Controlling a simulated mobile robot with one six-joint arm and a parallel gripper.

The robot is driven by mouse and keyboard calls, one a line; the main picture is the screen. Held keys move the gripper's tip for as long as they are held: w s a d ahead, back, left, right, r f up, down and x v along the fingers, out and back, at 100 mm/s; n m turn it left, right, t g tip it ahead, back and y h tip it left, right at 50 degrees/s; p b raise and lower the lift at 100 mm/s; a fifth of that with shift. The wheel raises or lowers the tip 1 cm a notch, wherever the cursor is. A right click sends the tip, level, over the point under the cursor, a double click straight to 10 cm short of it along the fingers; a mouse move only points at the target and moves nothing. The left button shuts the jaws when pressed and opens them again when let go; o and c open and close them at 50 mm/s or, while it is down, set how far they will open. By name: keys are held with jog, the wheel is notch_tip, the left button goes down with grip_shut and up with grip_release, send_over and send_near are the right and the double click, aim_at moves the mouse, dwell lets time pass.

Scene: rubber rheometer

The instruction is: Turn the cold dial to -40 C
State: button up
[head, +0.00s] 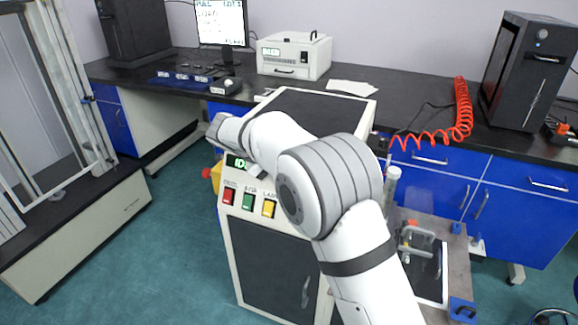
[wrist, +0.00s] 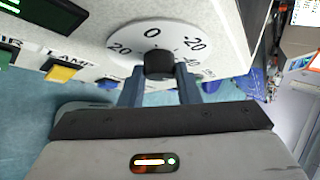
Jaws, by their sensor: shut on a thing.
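The cold dial (wrist: 125,46) is a white disc on the machine's light panel in the wrist view. Readable marks include 20, 0, -20 and, partly covered at the right, what looks like -40. A black knob (wrist: 159,62) stands at its middle. My gripper (wrist: 160,76) has its two dark fingers on either side of the knob and is shut on it. I cannot tell clearly which mark the knob points to. In the head view my arm hides the dial and the fingertips.
The machine's front has a red button (head: 228,195), a green button (head: 248,201) and a yellow button (head: 268,208) below a display (head: 238,162). A bench with a white instrument (head: 294,56) and a red coiled hose (head: 463,110) stands behind. Floor at the left is clear.

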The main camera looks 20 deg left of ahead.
jog(key=shift+d+f, duration=0.1)
jog(key=shift+f, duration=0.1)
jog(key=o, duration=1)
jog(key=shift+r, duration=0.1)
jog(key=shift+c, duration=0.2)
jog(key=shift+r, duration=0.1)
jog(key=p+v, duration=0.1)
jog(key=v, duration=0.6)
jog(key=shift+s+a+r+p, duration=0.15)
jog(key=shift+a+r+p, duration=0.1)
jog(key=shift+p, duration=0.1)
